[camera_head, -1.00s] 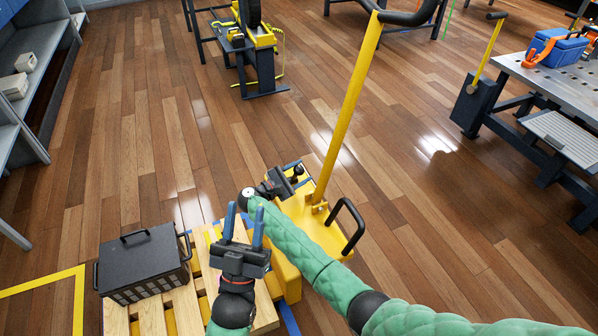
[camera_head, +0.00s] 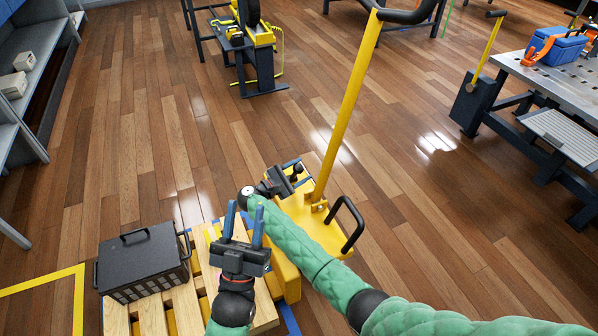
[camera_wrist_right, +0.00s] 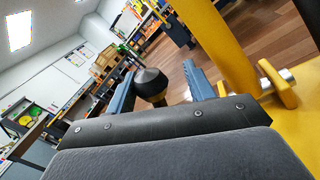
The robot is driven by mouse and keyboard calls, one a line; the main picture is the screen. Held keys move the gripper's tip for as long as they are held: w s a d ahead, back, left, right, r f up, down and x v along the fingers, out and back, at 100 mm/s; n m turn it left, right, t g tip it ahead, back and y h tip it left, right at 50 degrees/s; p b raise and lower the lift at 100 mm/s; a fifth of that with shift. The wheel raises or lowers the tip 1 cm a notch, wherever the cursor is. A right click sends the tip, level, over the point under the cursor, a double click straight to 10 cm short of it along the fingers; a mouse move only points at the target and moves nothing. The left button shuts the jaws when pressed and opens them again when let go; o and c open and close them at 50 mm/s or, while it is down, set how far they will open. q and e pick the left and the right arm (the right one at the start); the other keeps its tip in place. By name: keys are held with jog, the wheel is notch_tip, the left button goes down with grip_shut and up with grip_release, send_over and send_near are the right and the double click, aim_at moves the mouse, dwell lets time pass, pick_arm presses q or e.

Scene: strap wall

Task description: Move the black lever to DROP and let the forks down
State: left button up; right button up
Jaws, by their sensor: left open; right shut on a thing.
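The yellow pallet truck (camera_head: 318,232) stands at lower centre in the head view, with a tall yellow handle bar (camera_head: 350,95) rising from it. My right gripper (camera_head: 293,168) is beside the base of the bar and is shut on the black lever. The lever's round black knob (camera_wrist_right: 150,82) shows between the fingers in the right wrist view. DROP markings cannot be read. The forks are mostly hidden under the wooden pallet (camera_head: 186,310). My left gripper (camera_head: 243,220) is open and empty, fingers pointing up, above the pallet's right side.
A dark grey case (camera_head: 142,258) sits on the pallet's left part. A metal workbench (camera_head: 560,75) stands at the right with a blue box (camera_head: 556,48) on it. Grey shelves (camera_head: 35,70) line the left. The wooden floor between is clear.

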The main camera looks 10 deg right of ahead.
jog(key=shift+s+d+f, duration=0.3)
jog(key=shift+s+f, duration=0.1)
jog(key=shift+f, duration=0.3)
jog(key=o, duration=1)
jog(key=shift+r, duration=0.1)
jog(key=shift+w+r+p+v, duration=0.15)
jog(key=shift+p+v, duration=0.15)
jog(key=shift+v, duration=1.95)
jog(key=shift+w+r+p+v, duration=0.15)
jog(key=shift+p+v, duration=0.15)
jog(key=shift+v, duration=1.95)
jog(key=shift+a+f, duration=0.1)
jog(key=shift+a, duration=0.05)
